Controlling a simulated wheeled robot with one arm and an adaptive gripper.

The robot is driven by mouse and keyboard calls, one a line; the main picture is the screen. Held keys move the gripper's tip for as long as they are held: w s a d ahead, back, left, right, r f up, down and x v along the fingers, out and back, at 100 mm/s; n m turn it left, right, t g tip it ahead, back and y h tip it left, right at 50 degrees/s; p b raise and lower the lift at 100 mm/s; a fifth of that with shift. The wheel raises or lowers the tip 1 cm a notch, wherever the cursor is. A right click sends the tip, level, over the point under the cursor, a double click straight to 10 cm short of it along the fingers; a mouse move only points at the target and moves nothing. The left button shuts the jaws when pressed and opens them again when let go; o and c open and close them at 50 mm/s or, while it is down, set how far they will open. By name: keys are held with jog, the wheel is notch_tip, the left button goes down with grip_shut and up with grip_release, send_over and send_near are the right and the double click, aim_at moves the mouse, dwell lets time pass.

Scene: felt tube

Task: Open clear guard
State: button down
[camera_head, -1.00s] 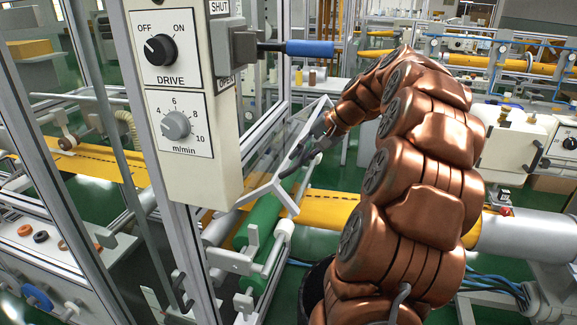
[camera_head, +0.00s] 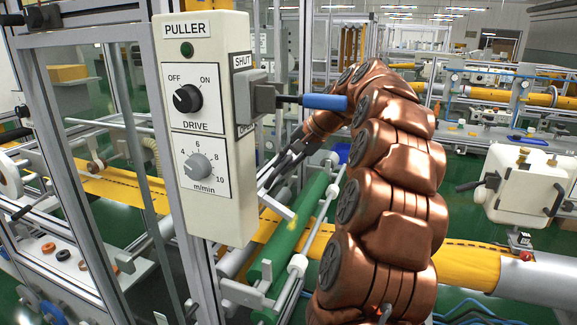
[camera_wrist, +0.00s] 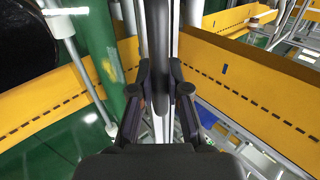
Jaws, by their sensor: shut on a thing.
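The clear guard (camera_head: 278,206) is a see-through panel in a pale metal frame, just right of the control post in the head view. Much of it is hidden by the post and my arm. My gripper (camera_head: 291,155) is at the guard, partly behind my own arm. In the wrist view my gripper (camera_wrist: 163,88) has its fingers on both sides of a dark upright bar (camera_wrist: 162,45), which looks like the guard's handle. A pale metal frame strip runs behind that bar.
The PULLER control box (camera_head: 205,130) stands close on the left. Its blue-handled lever (camera_head: 325,102) points right, by the SHUT label. A green roller (camera_head: 297,230) and yellow web (camera_head: 465,268) lie below. A white machine (camera_head: 525,188) stands at right, beyond green floor.

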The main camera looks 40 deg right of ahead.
jog(key=shift+r, duration=0.1)
jog(key=c, duration=1.1)
grip_release()
jog(key=shift+c, duration=0.2)
jog(key=v, duration=1.2)
